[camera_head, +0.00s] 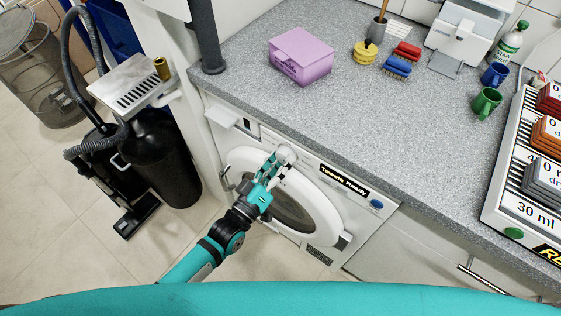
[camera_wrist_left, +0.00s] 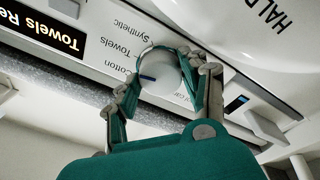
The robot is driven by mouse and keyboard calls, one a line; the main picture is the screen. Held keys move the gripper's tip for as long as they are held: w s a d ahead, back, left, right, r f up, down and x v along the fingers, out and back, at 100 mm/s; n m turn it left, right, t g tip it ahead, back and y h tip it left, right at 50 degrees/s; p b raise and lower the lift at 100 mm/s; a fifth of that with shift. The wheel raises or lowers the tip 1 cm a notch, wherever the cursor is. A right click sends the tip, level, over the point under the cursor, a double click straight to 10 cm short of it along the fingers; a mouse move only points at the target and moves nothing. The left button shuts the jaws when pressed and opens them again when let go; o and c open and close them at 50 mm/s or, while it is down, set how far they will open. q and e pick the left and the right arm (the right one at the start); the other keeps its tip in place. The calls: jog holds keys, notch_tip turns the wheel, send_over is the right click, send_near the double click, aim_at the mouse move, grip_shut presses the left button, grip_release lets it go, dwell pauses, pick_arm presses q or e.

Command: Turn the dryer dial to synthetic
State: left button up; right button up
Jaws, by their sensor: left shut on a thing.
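The white dryer (camera_head: 372,228) stands under the counter, with a round door and a dark display reading "Towels Ready" (camera_head: 344,180). Its round white dial (camera_head: 287,152) is on the upper front panel. In the left wrist view the dial (camera_wrist_left: 163,74) has a blue pointer line on its left side, towards the word Cotton. The words Cotton, Towels and Synthetic (camera_wrist_left: 131,25) appear upside down beside it; another label is partly hidden by a finger. My left gripper (camera_head: 277,160) is shut on the dial, its fingers (camera_wrist_left: 163,85) on both sides. My right gripper is not in view.
A black vacuum cleaner (camera_head: 155,150) stands on the floor left of the dryer. The tiled floor in front is clear.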

pick_arm(q)
jog(key=m, duration=0.6)
jog(key=shift+a+f+g+h+p, duration=0.1)
jog(key=shift+a+g+h+p, duration=0.05)
jog(key=shift+g+h+p, duration=0.2)
jog(key=m+p, duration=0.1)
jog(key=m, duration=0.5)
jog(key=shift+g, duration=0.35)
jog(key=shift+a+m+h, duration=0.1)
jog(key=shift+m+h, duration=0.25)
jog(key=shift+m, duration=0.05)
jog(key=o, duration=1.2)
jog(key=shift+w, duration=0.1)
jog(key=shift+c, duration=0.2)
jog(key=r+v, duration=0.1)
jog(key=v, duration=1.1)
jog(key=shift+f, duration=0.4)
